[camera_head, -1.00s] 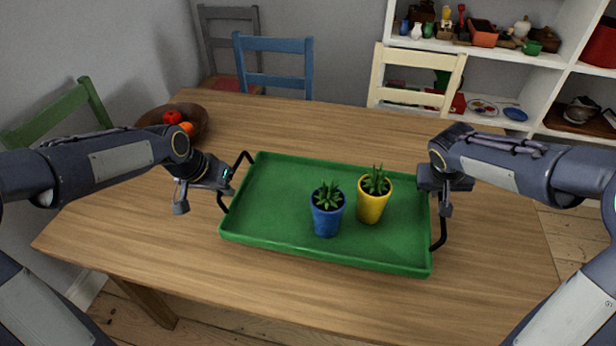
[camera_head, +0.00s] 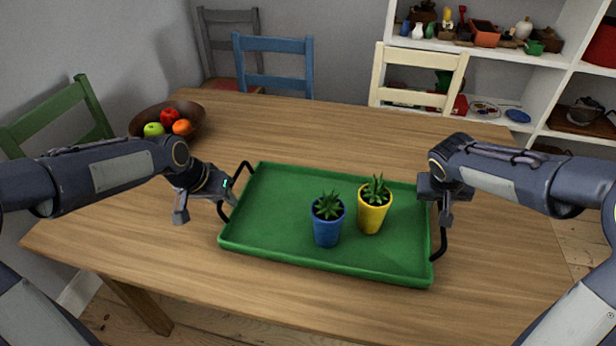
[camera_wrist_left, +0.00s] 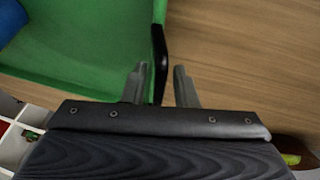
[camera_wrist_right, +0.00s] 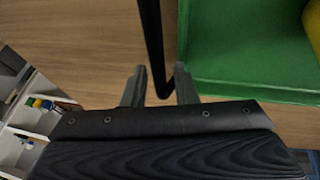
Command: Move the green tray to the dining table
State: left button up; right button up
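The green tray (camera_head: 285,256) is level over the wooden dining table and appears to rest on its top. It carries a blue pot (camera_head: 327,229) and a yellow pot (camera_head: 372,215), each with a spiky plant, both upright. My left gripper (camera_head: 228,197) is at the tray's left black handle; in the left wrist view its fingers (camera_wrist_left: 159,85) are apart with the handle (camera_wrist_left: 160,55) between them. My right gripper (camera_head: 443,213) is at the right handle; in the right wrist view its fingers (camera_wrist_right: 160,88) are apart on either side of that handle (camera_wrist_right: 152,40).
The dining table (camera_head: 175,245) has bare wood around the tray. A bowl (camera_head: 198,128) of fruit stands at its back left. Green (camera_head: 50,115), blue (camera_head: 272,45) and cream (camera_head: 418,60) chairs stand around it. White shelves (camera_head: 556,90) are at the back right.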

pick_arm(q)
jog(key=shift+o, duration=0.3)
pick_arm(e)
jog(key=shift+o, duration=0.3)
pick_arm(q)
jog(key=shift+r, duration=0.1)
jog(key=shift+a+r, duration=0.1)
jog(key=shift+r, duration=0.15)
pick_arm(e)
jog(key=shift+r, duration=0.2)
pick_arm(q)
jog(key=v, duration=1.1)
pick_arm(e)
jog(key=v, duration=1.1)
jog(key=shift+s+a+r, duration=0.15)
jog(key=shift+s+r, duration=0.05)
jog(key=shift+r, duration=0.05)
pick_arm(q)
jog(key=shift+s+r, duration=0.1)
